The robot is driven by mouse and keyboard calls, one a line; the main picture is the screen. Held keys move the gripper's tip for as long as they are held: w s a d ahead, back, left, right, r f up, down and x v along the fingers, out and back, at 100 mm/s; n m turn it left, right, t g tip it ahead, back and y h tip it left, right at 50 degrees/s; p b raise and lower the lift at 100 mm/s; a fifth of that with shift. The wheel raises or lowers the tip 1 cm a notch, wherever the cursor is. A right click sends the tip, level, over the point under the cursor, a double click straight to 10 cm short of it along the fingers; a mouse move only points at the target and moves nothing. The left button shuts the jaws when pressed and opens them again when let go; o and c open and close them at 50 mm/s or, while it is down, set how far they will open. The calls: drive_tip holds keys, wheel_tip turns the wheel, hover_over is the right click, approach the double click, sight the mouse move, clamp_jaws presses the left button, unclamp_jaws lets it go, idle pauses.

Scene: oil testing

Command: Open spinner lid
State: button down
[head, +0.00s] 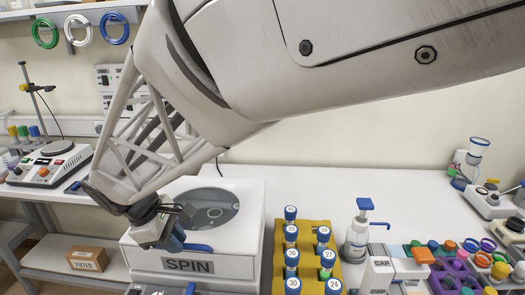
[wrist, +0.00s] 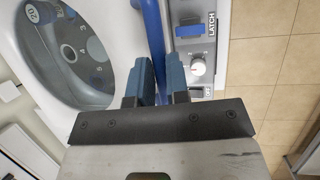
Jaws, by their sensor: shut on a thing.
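The white spinner (head: 245,235), labelled SPIN, stands on the bench in the head view. Its lid (head: 208,208) lies flat over the top, with a round see-through window. In the wrist view, numbered positions show through the window (wrist: 75,50). A blue handle bar (wrist: 152,30) runs along the lid's front edge. My gripper (head: 172,238) is at the front left of the spinner. In the wrist view my gripper (wrist: 160,75) has its blue fingers shut on the handle bar. The fingers hide part of the bar. A blue latch switch (wrist: 183,32) marked LATCH sits beside it.
A knob (wrist: 198,66) is near the latch. A yellow rack (head: 309,240) with several numbered, blue-capped tubes stands right of the spinner. A white pump bottle (head: 357,238) and coloured caps are farther right. The bench behind the rack is clear.

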drive_tip(key=w+r+n+g, duration=0.1)
drive_tip(key=w+r+g, duration=0.3)
drive_tip(key=w+r, duration=1.6)
drive_tip(key=w, duration=3.2)
drive_tip(key=shift+w+f, duration=0.15)
drive_tip(key=c, duration=1.4)
unclamp_jaws()
drive_tip(key=shift+a, duration=0.1)
drive_tip(key=o, duration=0.3)
